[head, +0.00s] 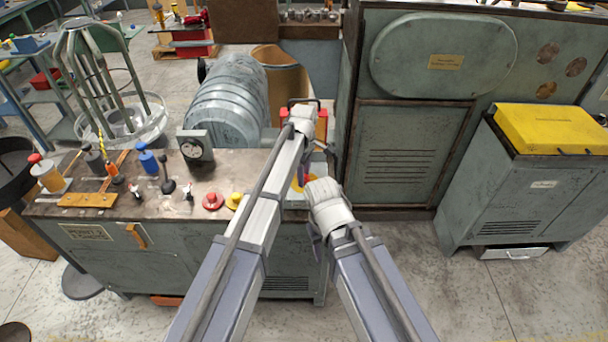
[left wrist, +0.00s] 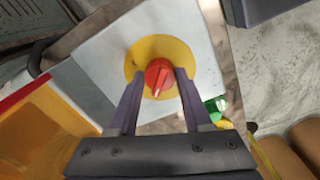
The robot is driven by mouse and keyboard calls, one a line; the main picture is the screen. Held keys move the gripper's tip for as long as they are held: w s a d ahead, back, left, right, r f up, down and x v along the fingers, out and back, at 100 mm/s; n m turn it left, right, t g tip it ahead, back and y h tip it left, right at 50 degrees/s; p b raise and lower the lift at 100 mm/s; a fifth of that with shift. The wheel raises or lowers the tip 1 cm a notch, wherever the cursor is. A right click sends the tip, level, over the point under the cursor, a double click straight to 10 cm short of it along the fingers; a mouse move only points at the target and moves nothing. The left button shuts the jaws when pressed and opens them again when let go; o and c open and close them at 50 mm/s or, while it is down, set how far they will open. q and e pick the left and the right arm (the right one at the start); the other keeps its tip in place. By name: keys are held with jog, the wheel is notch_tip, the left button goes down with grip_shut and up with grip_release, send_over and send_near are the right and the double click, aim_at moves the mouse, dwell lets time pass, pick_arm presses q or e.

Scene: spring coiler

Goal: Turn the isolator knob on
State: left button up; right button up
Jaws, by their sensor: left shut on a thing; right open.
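The isolator knob (left wrist: 158,70) is red with a pale pointer mark, on a round yellow plate (left wrist: 133,58) fixed to a light grey box (left wrist: 95,50). In the left wrist view the two fingers of my left gripper (left wrist: 160,78) lie on either side of the knob and are shut on it. The pointer mark lies roughly along the fingers.
The bench (head: 120,205) holds a red button (head: 212,201), a yellow button (head: 235,201), a dial gauge (head: 195,147) and several levers to the left. A green button (left wrist: 216,106) sits near the box. A large grey cabinet (head: 410,155) stands right. Floor is open in front right.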

pick_arm(q)
grip_shut()
jog(key=shift+m, duration=0.3)
jog(key=m, duration=0.3)
jog(key=shift+m, duration=0.3)
jog(key=m, duration=0.4)
jog(key=shift+m, duration=0.3)
jog(key=m, duration=0.4)
jog(key=shift+m, duration=2.8)
